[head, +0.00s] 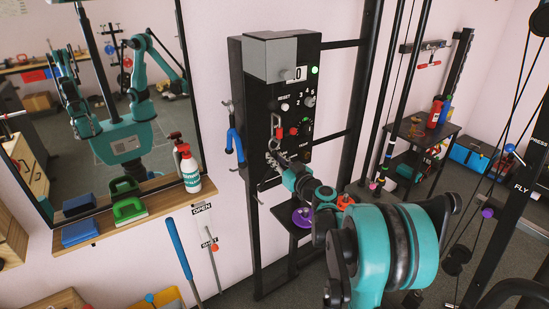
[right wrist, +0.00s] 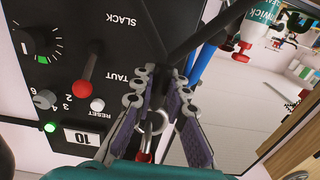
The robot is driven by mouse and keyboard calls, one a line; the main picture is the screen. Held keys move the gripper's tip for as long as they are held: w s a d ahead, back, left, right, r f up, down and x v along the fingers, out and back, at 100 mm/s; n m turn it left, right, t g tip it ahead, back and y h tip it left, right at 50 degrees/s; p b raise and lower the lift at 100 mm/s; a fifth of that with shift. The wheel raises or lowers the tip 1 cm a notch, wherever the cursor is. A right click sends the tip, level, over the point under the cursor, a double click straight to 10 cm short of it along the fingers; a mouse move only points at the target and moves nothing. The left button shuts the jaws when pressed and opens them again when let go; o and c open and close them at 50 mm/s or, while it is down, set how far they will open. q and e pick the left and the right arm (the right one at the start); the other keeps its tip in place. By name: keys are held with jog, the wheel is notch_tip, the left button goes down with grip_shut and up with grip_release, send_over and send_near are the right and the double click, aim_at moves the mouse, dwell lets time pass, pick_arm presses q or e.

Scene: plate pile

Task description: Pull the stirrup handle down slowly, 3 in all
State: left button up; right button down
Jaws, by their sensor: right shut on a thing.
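A black panel (head: 255,115) with knobs, a display and a green light stands in the middle of the head view. My right gripper (head: 280,157) is at the lower part of the panel, below the chain. In the right wrist view its two jointed fingers with purple pads (right wrist: 168,82) are closed in on a thing between them, with a metal ring (right wrist: 155,122) showing there. The handle's own outline is mostly hidden by the fingers. My left gripper is not directly in view.
A purple disc (head: 302,217) is below. Cables and rack posts stand at the right.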

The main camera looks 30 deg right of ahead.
aim_at(274, 180)
jog(key=shift+f+b, duration=0.85)
jog(key=shift+f, duration=0.3)
jog(key=shift+f+b, duration=1)
jog(key=shift+f, duration=0.3)
jog(key=shift+f+b, duration=0.95)
jog(key=shift+f, duration=0.1)
